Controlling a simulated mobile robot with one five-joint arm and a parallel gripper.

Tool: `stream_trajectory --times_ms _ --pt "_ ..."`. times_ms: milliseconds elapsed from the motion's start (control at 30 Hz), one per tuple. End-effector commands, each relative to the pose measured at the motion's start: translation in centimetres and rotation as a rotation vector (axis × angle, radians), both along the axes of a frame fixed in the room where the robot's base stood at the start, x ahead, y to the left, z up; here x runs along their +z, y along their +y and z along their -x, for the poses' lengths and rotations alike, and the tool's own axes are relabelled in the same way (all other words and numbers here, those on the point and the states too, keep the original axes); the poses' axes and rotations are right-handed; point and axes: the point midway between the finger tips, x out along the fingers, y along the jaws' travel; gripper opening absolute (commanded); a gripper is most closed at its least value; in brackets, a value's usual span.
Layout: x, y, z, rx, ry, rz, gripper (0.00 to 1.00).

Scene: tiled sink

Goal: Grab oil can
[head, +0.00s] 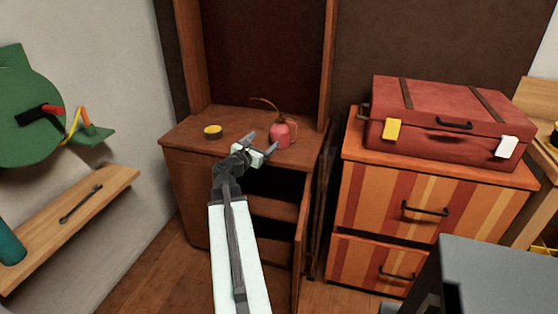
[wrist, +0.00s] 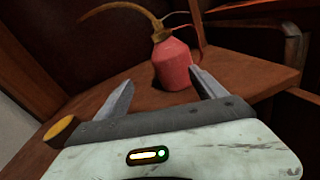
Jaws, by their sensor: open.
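The oil can (head: 279,133) is red with a long curved brass spout. It stands upright on the wooden cabinet top, and its spout points left in the head view. My gripper (head: 262,146) is open and empty, just in front of the can. In the wrist view the can (wrist: 174,64) is ahead of my gripper (wrist: 160,82), nearer the right finger. The right fingertip overlaps the can's lower right edge in the picture. I cannot tell whether they touch. The can's base is partly hidden by the fingers in the head view.
A small yellow-topped round tin (head: 213,131) sits on the cabinet top (head: 182,135) left of my gripper. An open cabinet door (head: 301,235) stands below. A red suitcase (head: 443,122) lies on the striped drawers (head: 380,195) at right. A wooden shelf (head: 100,200) is at left.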

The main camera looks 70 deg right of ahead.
Motion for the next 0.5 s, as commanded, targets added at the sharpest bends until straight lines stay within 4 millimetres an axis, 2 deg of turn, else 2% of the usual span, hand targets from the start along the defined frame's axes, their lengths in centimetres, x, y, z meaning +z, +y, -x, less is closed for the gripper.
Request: stream_trajectory --times_ms 33,133,267,500 --pt "-1.0 -1.0 1.4 -0.004 0.069 0.019 0.8" --pt "-0.6 -1.7 2.5 -0.002 0.15 0.037 0.8" --pt "-0.1 -2.0 2.6 -0.001 0.163 0.041 0.8" --pt "-0.1 -4.5 2.7 -0.001 0.16 0.04 0.8"
